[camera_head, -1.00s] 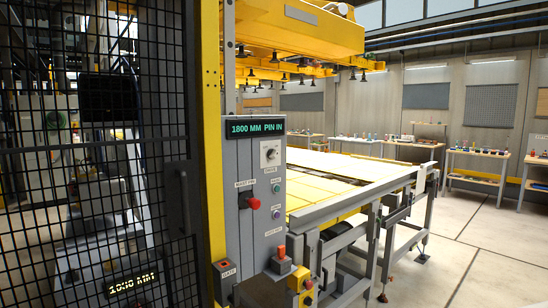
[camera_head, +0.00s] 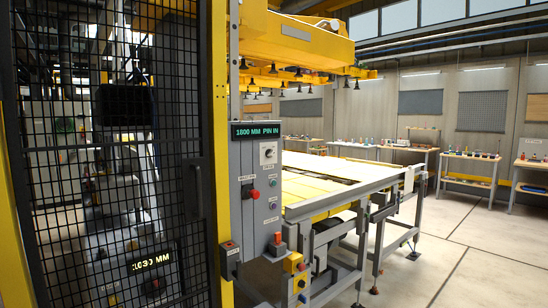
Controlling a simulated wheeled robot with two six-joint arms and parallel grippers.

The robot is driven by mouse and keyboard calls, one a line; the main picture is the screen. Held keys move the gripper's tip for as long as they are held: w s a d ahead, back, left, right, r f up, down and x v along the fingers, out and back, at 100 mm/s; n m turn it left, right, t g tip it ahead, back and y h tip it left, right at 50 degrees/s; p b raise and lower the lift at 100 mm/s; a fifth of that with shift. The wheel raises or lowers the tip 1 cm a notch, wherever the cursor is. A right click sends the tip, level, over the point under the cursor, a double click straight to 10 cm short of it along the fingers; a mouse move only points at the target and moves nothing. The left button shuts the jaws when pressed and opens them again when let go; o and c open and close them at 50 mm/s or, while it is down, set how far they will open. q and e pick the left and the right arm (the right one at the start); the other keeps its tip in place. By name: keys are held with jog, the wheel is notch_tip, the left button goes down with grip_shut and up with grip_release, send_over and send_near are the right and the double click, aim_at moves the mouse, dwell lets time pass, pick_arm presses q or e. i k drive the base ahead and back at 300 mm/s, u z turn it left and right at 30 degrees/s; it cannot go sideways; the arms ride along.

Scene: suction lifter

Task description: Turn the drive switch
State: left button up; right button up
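The drive switch (camera_head: 268,153) is a small dark knob on a white square plate. It sits high on the front of a grey control panel (camera_head: 240,212), just under a display (camera_head: 256,129) that reads "1800 MM PIN IN". Its exact angle is too small to tell. Neither of my grippers shows in the head view.
A yellow post (camera_head: 220,60) and black mesh fence (camera_head: 100,150) stand left of the panel. A roller table (camera_head: 345,187) with yellow sheets lies behind it, under a yellow suction lifter (camera_head: 290,35). The floor (camera_head: 450,265) at right is clear.

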aim_at(269, 153)
jog(key=z, duration=0.4)
jog(key=i, duration=1.35)
jog(key=u, duration=0.35)
